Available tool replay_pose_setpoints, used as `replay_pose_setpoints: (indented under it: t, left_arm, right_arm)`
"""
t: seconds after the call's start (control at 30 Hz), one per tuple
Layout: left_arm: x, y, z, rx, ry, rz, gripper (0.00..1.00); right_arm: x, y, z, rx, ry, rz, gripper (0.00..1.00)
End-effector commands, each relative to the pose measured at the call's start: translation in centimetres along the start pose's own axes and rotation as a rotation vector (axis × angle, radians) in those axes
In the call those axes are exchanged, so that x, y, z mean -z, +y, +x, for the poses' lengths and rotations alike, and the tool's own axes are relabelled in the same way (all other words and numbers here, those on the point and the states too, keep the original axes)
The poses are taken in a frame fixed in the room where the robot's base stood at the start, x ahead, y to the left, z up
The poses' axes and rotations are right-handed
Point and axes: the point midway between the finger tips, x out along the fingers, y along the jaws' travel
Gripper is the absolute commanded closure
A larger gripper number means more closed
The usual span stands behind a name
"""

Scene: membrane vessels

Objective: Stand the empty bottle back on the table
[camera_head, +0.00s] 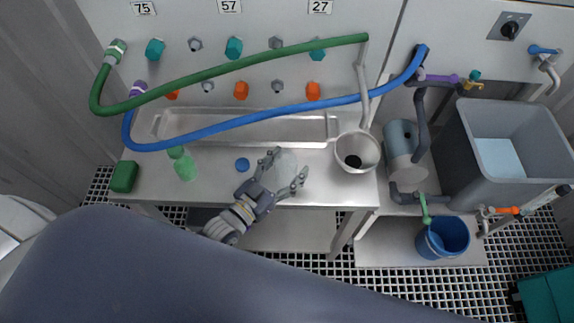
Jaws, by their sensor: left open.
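My left gripper (286,170) is open at the front of the steel table (210,192), with its fingers spread around a pale, translucent bottle (285,159). The fingers and the viewing angle hide part of this bottle, and I cannot tell whether it touches the table. A green translucent bottle (184,167) stands upright on the table to the left. A small round blue cap (242,165) lies between the two bottles. My right gripper is not in view.
A pale cup-like vessel (369,151) stands at the table's right end. A dark green block (124,177) sits at the left end. Green (215,71) and blue (230,126) hoses arch over the sunken tray (160,124). A grey tub (475,158) and blue bucket (430,242) are at right.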

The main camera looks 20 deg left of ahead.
Motion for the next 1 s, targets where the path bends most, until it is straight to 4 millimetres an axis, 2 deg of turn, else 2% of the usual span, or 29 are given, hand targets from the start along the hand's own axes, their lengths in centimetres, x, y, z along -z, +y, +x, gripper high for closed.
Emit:
replay_pose_setpoints:
  t: [0.07, 0.17, 0.5, 0.7, 1.0]
  left_arm:
    - [0.5, 0.0, 0.0, 0.0, 0.001, 0.0, 0.34]
    - [0.1, 0.0, -1.2, 0.0, -0.003, 0.0, 0.34]
    - [0.0, 0.0, -7.9, -0.001, -0.004, 0.0, 0.34]
    - [0.1, 0.0, -10.8, 0.0, -0.002, 0.001, 0.34]
    - [0.3, 0.0, -12.1, 0.0, 0.0, 0.001, 0.34]
  right_arm:
    - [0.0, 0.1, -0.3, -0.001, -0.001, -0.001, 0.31]
    - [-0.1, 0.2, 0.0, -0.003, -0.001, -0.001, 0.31]
    - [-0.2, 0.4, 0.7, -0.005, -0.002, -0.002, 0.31]
    - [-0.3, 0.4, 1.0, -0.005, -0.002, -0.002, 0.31]
    - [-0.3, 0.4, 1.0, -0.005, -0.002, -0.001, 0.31]
